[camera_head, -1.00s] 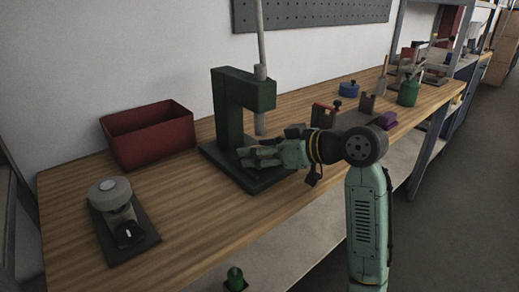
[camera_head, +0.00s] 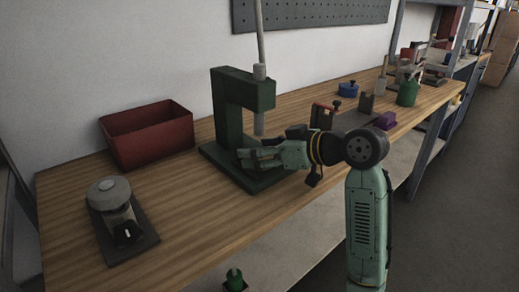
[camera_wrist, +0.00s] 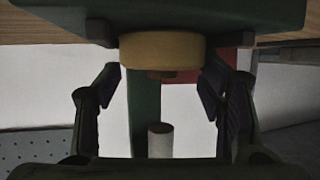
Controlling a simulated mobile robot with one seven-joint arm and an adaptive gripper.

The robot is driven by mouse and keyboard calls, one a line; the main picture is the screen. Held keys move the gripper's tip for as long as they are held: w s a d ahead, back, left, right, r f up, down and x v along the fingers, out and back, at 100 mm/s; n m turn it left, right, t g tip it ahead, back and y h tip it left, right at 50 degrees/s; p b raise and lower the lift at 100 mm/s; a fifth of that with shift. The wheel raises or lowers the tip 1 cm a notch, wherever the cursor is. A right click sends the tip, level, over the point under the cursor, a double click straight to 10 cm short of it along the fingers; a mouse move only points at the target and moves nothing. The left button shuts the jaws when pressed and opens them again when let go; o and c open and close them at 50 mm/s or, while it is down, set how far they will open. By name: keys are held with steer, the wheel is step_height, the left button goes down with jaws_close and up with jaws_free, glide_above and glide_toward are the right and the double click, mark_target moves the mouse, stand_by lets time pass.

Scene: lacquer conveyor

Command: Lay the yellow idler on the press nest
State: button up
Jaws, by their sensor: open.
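The yellow idler (camera_wrist: 162,50) is a short round disc with a small hub, seen in the wrist view, which looks upside down. Its flat side lies against the dark green press base (camera_wrist: 200,12), where the nest is; the nest's own outline is hidden. My gripper (camera_wrist: 166,34) is open, with one dark finger on each side of the idler and gaps beside it. In the head view my gripper (camera_head: 242,160) is low over the press base (camera_head: 218,163), under the ram (camera_head: 259,122), and hides the idler.
The green press column (camera_head: 228,112) stands close behind my gripper. A red bin (camera_head: 150,137) and a grey device with a round top (camera_head: 112,205) are at left.

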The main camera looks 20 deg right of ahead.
steer(key=shift+s+f, duration=0.25)
steer(key=shift+f, duration=0.45)
steer(key=v, duration=0.7)
steer(key=r+v, duration=0.1)
steer(key=v, duration=0.3)
steer(key=shift+w+d+r, duration=0.1)
steer(key=shift+w+r, duration=0.05)
steer(key=shift+s+d+r, duration=0.15)
steer(key=shift+s+r, duration=0.1)
steer(key=shift+s, duration=0.05)
